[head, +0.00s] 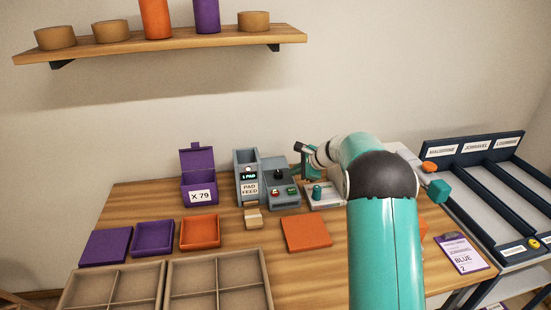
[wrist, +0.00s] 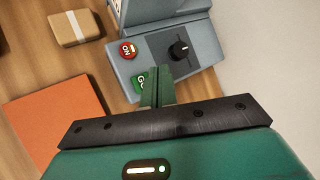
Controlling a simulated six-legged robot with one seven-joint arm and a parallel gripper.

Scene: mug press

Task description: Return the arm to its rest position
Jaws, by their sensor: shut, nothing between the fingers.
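My arm (head: 385,240) reaches from the bottom of the head view over the right side of the wooden table (head: 330,267). My gripper (head: 304,160) is above the grey control box (head: 283,188), beside its upper right. In the wrist view my gripper (wrist: 158,95) is shut, with nothing between its fingers. Its fingertips lie in front of the box's green GO button (wrist: 139,84) and partly hide it. A red ON button (wrist: 128,50) and a black knob (wrist: 179,50) show nearby. I cannot tell whether the fingers touch the box.
The pad feed (head: 247,185) stands left of the control box. A tan block (head: 253,217) and an orange panel (head: 306,233) lie in front. Purple and orange trays (head: 200,232) and compartment boxes (head: 215,262) fill the left. A shelf (head: 150,47) hangs above; dark racks stand right.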

